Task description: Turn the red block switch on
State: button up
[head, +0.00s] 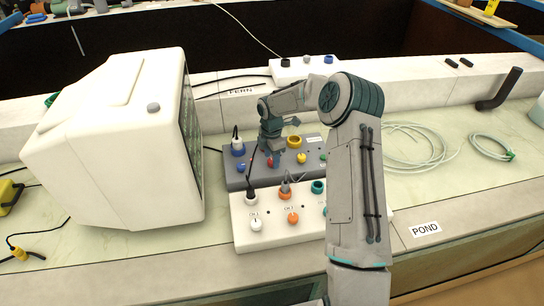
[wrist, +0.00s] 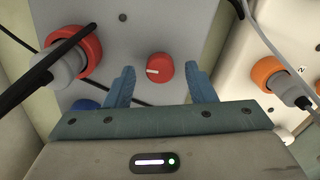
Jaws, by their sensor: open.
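The red knob (head: 270,162) is on the grey switch block (head: 233,184), between a blue and a yellow knob. In the wrist view the red knob (wrist: 162,67) shows a short white mark pointing left. My gripper (wrist: 161,76) is open, with one finger on each side of the knob in the picture and gaps visible. In the head view my gripper (head: 272,148) is just above the red knob and hides part of the block behind it. A red socket (wrist: 90,50) with a grey plug and black cable is beside the knob.
A white block (head: 270,235) with white and orange knobs and plugged cables stands in front of the grey block. A large white monitor (head: 110,150) stands to the left. Coiled tubing (head: 410,150) lies on the right. Cables run close to my gripper.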

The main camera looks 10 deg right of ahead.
jog(key=shift+f, duration=0.35)
jog(key=c, duration=1)
